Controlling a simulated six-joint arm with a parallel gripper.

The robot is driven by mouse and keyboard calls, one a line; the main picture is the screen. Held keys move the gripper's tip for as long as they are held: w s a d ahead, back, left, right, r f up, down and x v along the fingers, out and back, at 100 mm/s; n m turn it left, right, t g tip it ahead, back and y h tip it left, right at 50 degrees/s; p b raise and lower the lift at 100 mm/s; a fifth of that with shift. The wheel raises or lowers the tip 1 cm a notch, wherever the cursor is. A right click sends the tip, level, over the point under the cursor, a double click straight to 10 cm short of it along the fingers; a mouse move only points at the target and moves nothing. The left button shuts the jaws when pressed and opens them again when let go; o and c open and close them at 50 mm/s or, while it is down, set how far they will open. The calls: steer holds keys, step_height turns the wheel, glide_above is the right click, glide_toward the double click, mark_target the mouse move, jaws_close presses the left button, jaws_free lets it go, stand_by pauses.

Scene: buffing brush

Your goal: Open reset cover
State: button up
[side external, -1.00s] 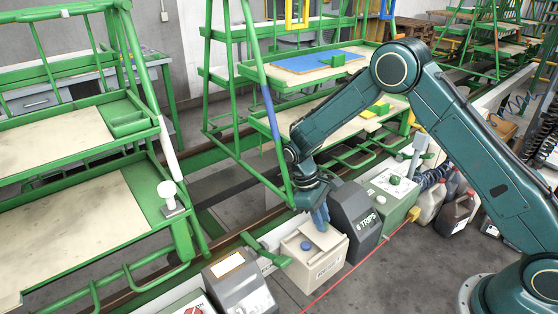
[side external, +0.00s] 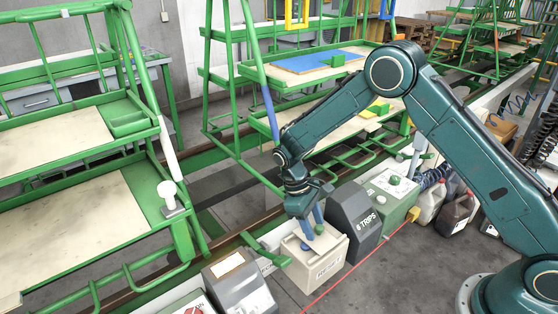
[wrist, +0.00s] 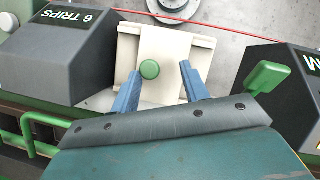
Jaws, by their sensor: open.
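A cream box (side external: 325,266) stands between two dark grey boxes; its front label is too small to read. I cannot tell for sure which part is the reset cover. My gripper (side external: 311,228) points down over the cream box in the side view. Whether the fingertips touch the box is unclear.
A dark box marked "6 TRIPS" (side external: 355,219) stands close to the right of the cream box. Another dark box (side external: 238,281) and a green lever (side external: 265,250) stand to its left. Green racks (side external: 150,190) rise behind. Grey floor (side external: 400,275) in front is open.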

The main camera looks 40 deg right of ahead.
steer(key=shift+a, duration=0.75)
steer(key=v, duration=1.3)
steer(key=s+d+r+m+t, duration=0.1)
steer(key=s+d+r+t, duration=0.1)
steer(key=s+r, duration=0.4)
steer(key=s+d+r+m+t+y, duration=0.1)
steer(key=s+d+r, duration=0.3)
steer(key=r, duration=0.7)
steer(key=shift+s+d+t, duration=0.3)
steer(key=shift+s+t, duration=0.4)
steer(key=shift+s, duration=0.15)
steer(key=w+a+f+n+g, duration=0.1)
steer(key=w+a+f+g, duration=0.1)
steer(key=w+f, duration=0.4)
steer(key=w+a+f+n+g+h, duration=0.1)
steer(key=w+a+f+g, duration=0.1)
steer(key=w+f, duration=0.4)
step_height(320, 180, down, 4)
steer(key=shift+a+f+g, duration=0.2)
steer(key=shift+a+g, duration=0.1)
steer(key=shift+a, duration=0.35)
